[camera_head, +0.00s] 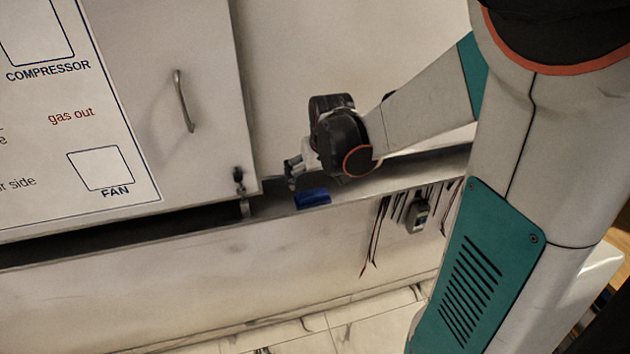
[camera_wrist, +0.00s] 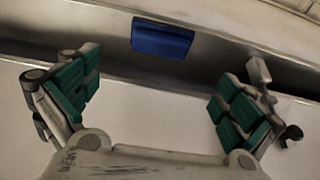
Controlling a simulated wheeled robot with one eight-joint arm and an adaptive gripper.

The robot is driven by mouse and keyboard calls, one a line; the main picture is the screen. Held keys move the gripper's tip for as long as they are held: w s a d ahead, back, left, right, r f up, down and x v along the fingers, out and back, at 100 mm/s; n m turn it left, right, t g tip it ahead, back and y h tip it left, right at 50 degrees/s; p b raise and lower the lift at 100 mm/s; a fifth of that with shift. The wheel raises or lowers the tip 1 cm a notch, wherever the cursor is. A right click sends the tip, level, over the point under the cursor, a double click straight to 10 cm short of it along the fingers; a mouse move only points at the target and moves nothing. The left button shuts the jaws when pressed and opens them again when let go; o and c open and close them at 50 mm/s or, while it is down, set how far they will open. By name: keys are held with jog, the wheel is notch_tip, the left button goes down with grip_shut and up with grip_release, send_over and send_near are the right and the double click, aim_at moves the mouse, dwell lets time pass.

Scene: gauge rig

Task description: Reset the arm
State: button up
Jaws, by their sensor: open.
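My arm reaches in from the right in the head view, and my gripper (camera_head: 292,172) is near the long metal ledge. In the wrist view my gripper (camera_wrist: 155,95) is open, its two green-padded fingers wide apart with nothing between them. A blue block-like thing (camera_head: 312,198) is at the ledge just below and right of the fingertips in the head view. It also shows in the wrist view (camera_wrist: 162,40), beyond the fingers and apart from them.
A panel marked COMPRESSOR and FAN (camera_head: 75,130) is on the left, beside a cabinet door with a metal handle (camera_head: 183,101). Dark cables (camera_head: 385,225) and a small grey device (camera_head: 417,214) hang below the ledge. A small dark fitting (camera_head: 240,185) is left of my gripper.

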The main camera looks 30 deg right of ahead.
jog(key=shift+s+r, duration=0.25)
jog(key=shift+r, duration=0.35)
jog(key=shift+a, duration=0.1)
jog(key=s+a+f+n+t+y+b, duration=0.1)
jog(key=s+a+n+t+y+b, duration=0.15)
jog(key=a+b, duration=0.7)
jog(key=s+a+f+b, duration=0.2)
jog(key=s+f+b, duration=0.1)
jog(key=s, duration=0.3)
jog(key=s+a+f+h+b, duration=0.1)
jog(key=s+a+f+b, duration=0.2)
jog(key=s, duration=0.4)
jog(key=shift+s+a+f+n+b, duration=0.2)
jog(key=shift+a+f+n+b, duration=0.15)
jog(key=shift+f+b, duration=0.2)
